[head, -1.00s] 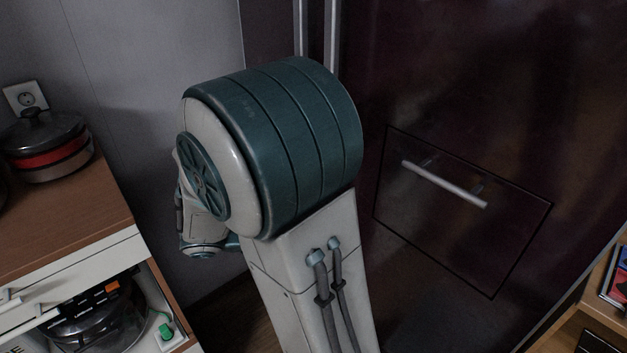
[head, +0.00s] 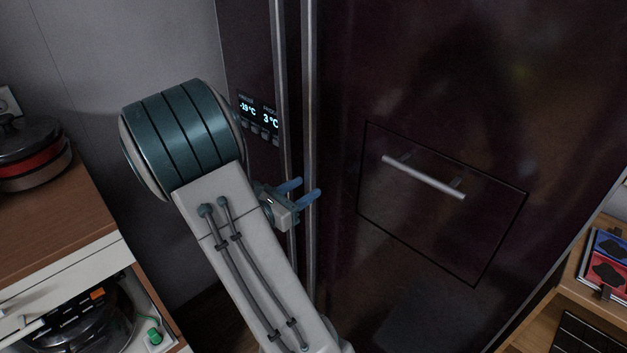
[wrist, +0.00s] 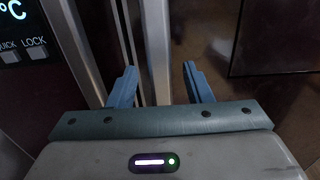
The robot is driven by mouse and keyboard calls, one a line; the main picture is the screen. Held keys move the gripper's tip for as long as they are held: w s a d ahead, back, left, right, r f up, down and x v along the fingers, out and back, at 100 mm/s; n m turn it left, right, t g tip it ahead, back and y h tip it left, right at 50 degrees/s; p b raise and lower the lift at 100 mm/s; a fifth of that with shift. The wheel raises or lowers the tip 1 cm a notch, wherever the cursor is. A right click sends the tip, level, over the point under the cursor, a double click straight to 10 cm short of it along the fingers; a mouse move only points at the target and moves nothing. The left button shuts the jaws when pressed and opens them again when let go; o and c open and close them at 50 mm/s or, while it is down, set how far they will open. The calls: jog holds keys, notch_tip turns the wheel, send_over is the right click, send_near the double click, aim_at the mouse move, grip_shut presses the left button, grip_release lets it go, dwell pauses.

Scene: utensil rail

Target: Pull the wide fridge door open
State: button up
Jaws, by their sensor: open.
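The wide fridge door (head: 420,80) is dark, glossy and shut, filling the right of the head view. Its long vertical silver handle (head: 309,90) runs along the door's left edge, close beside the narrow door's similar handle (head: 280,90). My gripper (head: 308,187) is open and empty at the handles, about level with the small hatch. In the wrist view its blue fingers (wrist: 160,80) point forward, and the wide door's handle (wrist: 157,50) shows between them. I cannot tell whether the fingertips reach past the bar. The narrow door's handle (wrist: 75,45) lies left of both fingers.
A hatch with a horizontal silver handle (head: 423,178) is set in the wide door. A lit display (head: 258,112) is on the narrow door. A wooden-topped counter (head: 50,230) with a pot (head: 35,155) stands left; a wooden shelf (head: 570,275) stands right.

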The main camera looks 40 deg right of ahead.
jog(key=shift+w+d, duration=0.15)
jog(key=shift+d, duration=1.9)
jog(key=shift+a, duration=0.1)
grip_shut()
